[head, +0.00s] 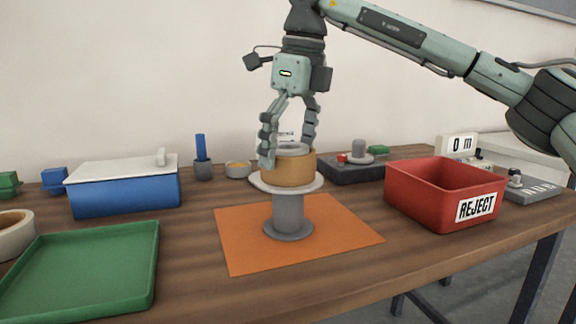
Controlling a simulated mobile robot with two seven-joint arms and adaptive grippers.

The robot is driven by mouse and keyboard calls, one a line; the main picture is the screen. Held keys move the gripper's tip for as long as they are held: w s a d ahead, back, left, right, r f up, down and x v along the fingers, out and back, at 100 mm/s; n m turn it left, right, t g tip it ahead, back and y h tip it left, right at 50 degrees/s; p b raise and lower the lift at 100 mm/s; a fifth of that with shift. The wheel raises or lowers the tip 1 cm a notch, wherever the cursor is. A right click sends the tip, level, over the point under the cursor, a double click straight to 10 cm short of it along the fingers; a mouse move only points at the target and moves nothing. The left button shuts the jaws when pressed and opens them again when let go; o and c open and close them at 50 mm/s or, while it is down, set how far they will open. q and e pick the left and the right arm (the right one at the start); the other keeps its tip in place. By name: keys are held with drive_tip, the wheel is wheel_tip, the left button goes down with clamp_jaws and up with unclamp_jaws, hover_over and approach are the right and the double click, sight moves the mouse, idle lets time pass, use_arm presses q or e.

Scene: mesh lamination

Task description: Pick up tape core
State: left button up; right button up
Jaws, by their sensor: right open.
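The tape core (289,168) is a tan-brown ring with a grey centre. It sits on the round plate of a grey pedestal (288,215), which stands on an orange mat (340,245). My right gripper (288,150) comes down from above with its fingers pointing down. It is open; one finger is at the left front of the core, and the other is behind its right side. I cannot tell whether either finger touches the core. My left gripper is not in view.
A red bin marked REJECT (420,205) stands to the right. A green tray (140,265) and a blue box with a white lid (125,198) are at the left. A dark device (352,172) sits behind the pedestal.

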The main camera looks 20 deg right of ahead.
drive_tip(key=shift+f, duration=0.1)
drive_tip(key=c, duration=1.1)
